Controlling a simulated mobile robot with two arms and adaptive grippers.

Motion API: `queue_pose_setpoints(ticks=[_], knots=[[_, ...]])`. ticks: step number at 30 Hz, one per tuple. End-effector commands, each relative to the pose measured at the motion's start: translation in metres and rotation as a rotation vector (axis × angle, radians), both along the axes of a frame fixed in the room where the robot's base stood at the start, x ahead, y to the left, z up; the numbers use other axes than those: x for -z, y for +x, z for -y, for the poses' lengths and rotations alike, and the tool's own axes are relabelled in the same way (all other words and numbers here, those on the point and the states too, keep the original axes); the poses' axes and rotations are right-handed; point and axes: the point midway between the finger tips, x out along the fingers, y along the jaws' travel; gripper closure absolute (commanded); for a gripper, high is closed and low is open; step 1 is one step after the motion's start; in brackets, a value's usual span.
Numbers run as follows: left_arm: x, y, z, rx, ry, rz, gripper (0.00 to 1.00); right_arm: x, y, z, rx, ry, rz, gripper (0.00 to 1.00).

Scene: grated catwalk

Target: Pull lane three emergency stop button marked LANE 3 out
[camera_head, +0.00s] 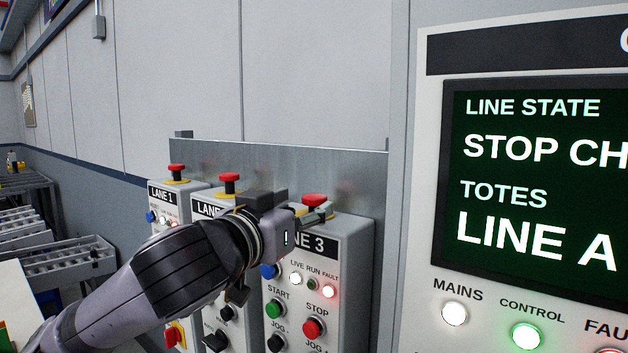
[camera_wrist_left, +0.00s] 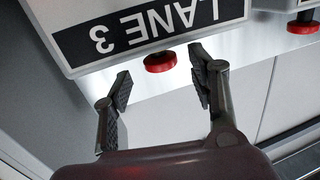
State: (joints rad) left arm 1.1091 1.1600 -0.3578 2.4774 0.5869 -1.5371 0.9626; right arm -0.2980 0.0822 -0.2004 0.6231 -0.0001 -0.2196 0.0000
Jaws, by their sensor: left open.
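The lane three box (camera_head: 330,262) carries the LANE 3 label, and its red mushroom emergency stop button (camera_head: 314,199) stands on top. My left gripper (camera_head: 318,214) is at that button in the head view, partly covering the label and the button's base. In the left wrist view the picture is upside down; the red button (camera_wrist_left: 160,62) lies between and beyond the two open fingertips (camera_wrist_left: 161,85). The fingers appear apart from the button, one on each side. My right gripper is not in view.
The LANE 1 button (camera_head: 177,171) and LANE 2 button (camera_head: 229,182) stand on boxes to the left. A metal plate (camera_head: 350,170) rises behind the boxes. A large panel with a screen (camera_head: 540,180) is close on the right. Roller conveyors (camera_head: 75,262) are at far left.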

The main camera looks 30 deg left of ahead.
Motion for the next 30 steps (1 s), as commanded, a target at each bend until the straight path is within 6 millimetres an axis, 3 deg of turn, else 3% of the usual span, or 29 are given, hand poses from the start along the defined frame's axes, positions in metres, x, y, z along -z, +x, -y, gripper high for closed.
queue_pose_setpoints(ticks=[3, 10, 20, 30], knots=[[0.000, 0.024, -0.004, -0.001, -0.004, -0.005, 0.47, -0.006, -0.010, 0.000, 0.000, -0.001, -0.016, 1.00], [0.000, 0.048, -0.007, -0.001, -0.003, -0.001, 0.47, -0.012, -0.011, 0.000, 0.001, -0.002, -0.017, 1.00], [0.001, 0.051, -0.007, 0.000, -0.002, 0.000, 0.47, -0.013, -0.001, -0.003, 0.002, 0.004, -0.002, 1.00], [0.001, 0.051, -0.007, 0.000, -0.002, 0.000, 0.68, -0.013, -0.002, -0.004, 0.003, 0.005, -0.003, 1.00]])
